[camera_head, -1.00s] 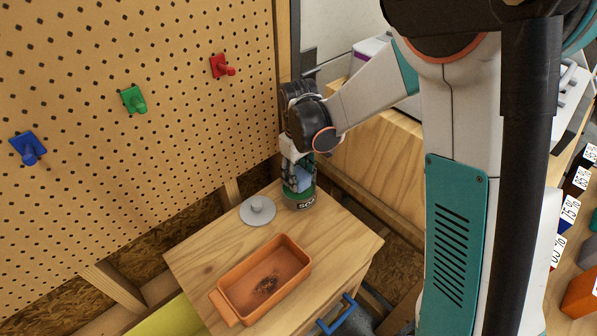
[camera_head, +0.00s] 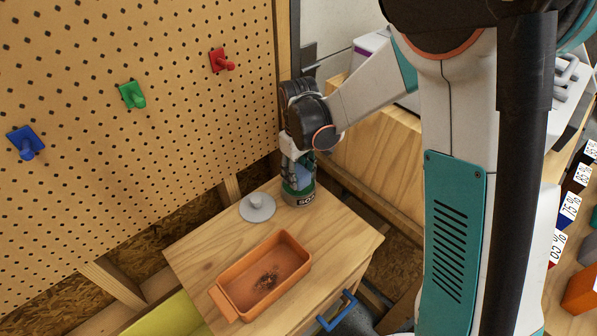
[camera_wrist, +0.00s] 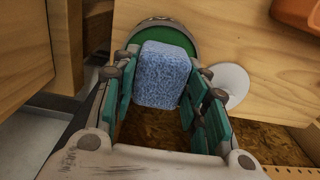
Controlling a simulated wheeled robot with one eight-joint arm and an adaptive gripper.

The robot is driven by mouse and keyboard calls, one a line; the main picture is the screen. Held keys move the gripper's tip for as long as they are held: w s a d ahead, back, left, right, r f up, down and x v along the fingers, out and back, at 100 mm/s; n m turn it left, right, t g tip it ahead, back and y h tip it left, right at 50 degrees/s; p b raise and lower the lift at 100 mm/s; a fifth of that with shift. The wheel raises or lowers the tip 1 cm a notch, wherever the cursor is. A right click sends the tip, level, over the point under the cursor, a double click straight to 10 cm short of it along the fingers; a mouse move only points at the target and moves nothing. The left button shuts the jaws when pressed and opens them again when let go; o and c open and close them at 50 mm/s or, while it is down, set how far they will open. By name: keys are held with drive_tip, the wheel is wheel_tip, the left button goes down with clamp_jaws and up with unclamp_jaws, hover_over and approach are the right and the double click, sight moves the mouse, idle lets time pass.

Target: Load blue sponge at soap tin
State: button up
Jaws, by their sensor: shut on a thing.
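The blue sponge (camera_wrist: 161,76) is a speckled blue block between the fingers of my gripper (camera_wrist: 160,90), which is shut on it. In the head view the sponge (camera_head: 304,178) is partly covered by my gripper (camera_head: 298,180). The soap tin (camera_head: 300,197), green with a dark label, stands on the wooden cabinet top. Its round green opening (camera_wrist: 185,40) lies beyond the sponge in the wrist view. My gripper points down at the tin's mouth with the sponge over it or partly in it; I cannot tell how deep. The tin's grey lid (camera_head: 257,207) lies beside it.
An orange baking dish (camera_head: 222,300) with a dark stain stands on the cabinet top (camera_head: 345,240) nearer the front. A pegboard (camera_head: 120,60) with blue, green and red pegs rises at the left. A blue handle (camera_head: 338,312) juts from the cabinet's front.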

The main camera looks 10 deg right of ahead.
sight(299, 171)
drive_tip(key=shift+f+b, duration=0.4)
drive_tip(key=shift+f, duration=0.1)
idle(1.4)
drive_tip(key=shift+r, duration=0.15)
drive_tip(key=shift+r+p, duration=2.3)
drive_tip(key=shift+r, duration=1.15)
drive_tip(key=shift+f, duration=0.1)
